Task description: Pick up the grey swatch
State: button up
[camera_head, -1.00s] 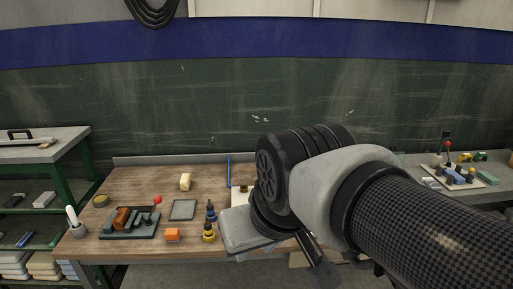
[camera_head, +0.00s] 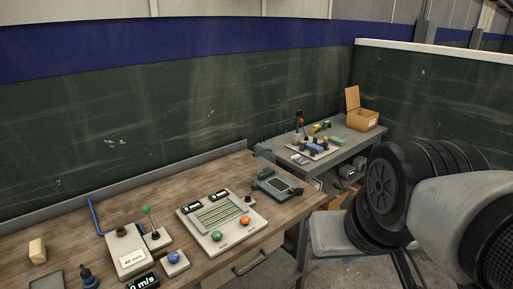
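I cannot clearly make out a grey swatch. A flat dark grey square (camera_head: 46,281) lies on the wooden bench at the bottom left, cut by the frame edge; whether it is the swatch or a tray, I cannot tell. My arm fills the right side of the picture, in front of the bench's right end and well apart from that square.
The wooden bench (camera_head: 165,200) holds a panel with green strips (camera_head: 222,214), a white box with a dial (camera_head: 129,255), a blue-knob box (camera_head: 174,262), a grey-green fixture (camera_head: 280,187) and a cream block (camera_head: 37,250).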

aim_at(299, 159)
jog(key=z, duration=0.25)
jog(key=i+l+u, duration=0.1)
jog(key=u, duration=0.4)
jog(key=i+l+u, duration=0.15)
jog(key=u, duration=0.3)
jog(key=i+l+u, duration=0.2)
jog(key=l, duration=0.15)
jog(key=l+u, duration=0.2)
jog(key=i+l+u, duration=0.2)
jog(key=l, duration=0.3)
jog(key=l+u, duration=0.25)
jog(key=l, duration=0.85)
jog(key=i+l, duration=0.1)
jog(key=l, duration=0.75)
jog(key=i+l, duration=0.1)
jog(key=l, duration=0.75)
jog(key=i+l, duration=0.1)
jog(key=l, duration=0.8)
jog(key=i+j+u, duration=0.05)
